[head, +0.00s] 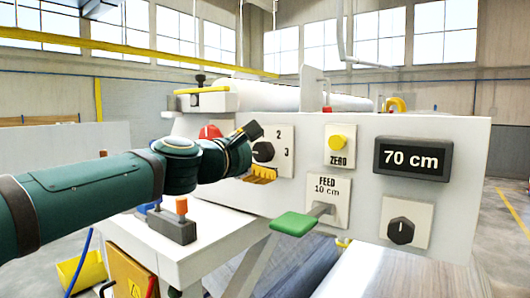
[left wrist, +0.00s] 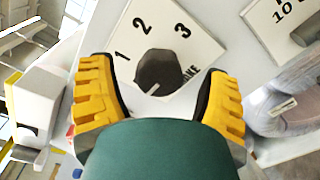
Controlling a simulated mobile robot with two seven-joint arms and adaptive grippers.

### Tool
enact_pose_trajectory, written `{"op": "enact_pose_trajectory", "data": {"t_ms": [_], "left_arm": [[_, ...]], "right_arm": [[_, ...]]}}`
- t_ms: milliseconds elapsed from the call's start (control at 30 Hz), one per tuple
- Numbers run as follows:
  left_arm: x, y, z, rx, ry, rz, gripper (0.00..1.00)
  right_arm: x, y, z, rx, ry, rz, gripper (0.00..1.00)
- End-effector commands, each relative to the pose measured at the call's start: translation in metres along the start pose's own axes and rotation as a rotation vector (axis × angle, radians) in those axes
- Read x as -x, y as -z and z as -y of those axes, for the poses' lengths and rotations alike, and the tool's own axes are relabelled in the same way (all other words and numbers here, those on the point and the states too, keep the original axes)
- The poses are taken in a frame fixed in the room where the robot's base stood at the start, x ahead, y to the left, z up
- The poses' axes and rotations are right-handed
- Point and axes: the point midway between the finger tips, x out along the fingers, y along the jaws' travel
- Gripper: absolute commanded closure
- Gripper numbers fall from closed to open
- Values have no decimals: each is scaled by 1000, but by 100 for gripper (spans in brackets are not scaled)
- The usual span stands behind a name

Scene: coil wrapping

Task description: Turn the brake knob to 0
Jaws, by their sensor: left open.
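The brake knob (head: 263,152) is a round black knob on a white plate with the numbers 2 and 3 showing, at the left of the machine's front panel. It also shows in the left wrist view (left wrist: 160,68), where 1, 2 and 3 are readable and the word at the plate's edge is partly covered. A light mark on the knob points down and left there; no 0 is visible. My left gripper (left wrist: 160,78) is open, with its yellow fingers on either side of the knob. I cannot tell whether they touch it. My right gripper is out of view.
A yellow ZERO button (head: 338,142), a 70 cm display (head: 413,158) and another black knob (head: 401,231) sit to the right on the panel. A green-handled lever (head: 293,224) juts out below. A small box with an orange switch (head: 182,206) stands at lower left.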

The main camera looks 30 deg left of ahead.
Motion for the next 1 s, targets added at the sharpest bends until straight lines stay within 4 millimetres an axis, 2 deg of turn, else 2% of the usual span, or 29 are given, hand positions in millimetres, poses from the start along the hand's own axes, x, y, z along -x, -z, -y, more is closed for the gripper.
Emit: {"op": "enact_pose_trajectory", "data": {"t_ms": [300, 500, 700, 1000], "left_arm": [[65, 0, -1, -2, -5, -2, 23], [91, 0, -1, -2, -3, -1, 23], [100, 0, 0, 0, 0, 0, 23], [100, 0, 0, 0, 0, 0, 23]], "right_arm": [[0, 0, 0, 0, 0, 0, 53], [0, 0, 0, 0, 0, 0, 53], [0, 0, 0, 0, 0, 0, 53], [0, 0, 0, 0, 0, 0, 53]]}}
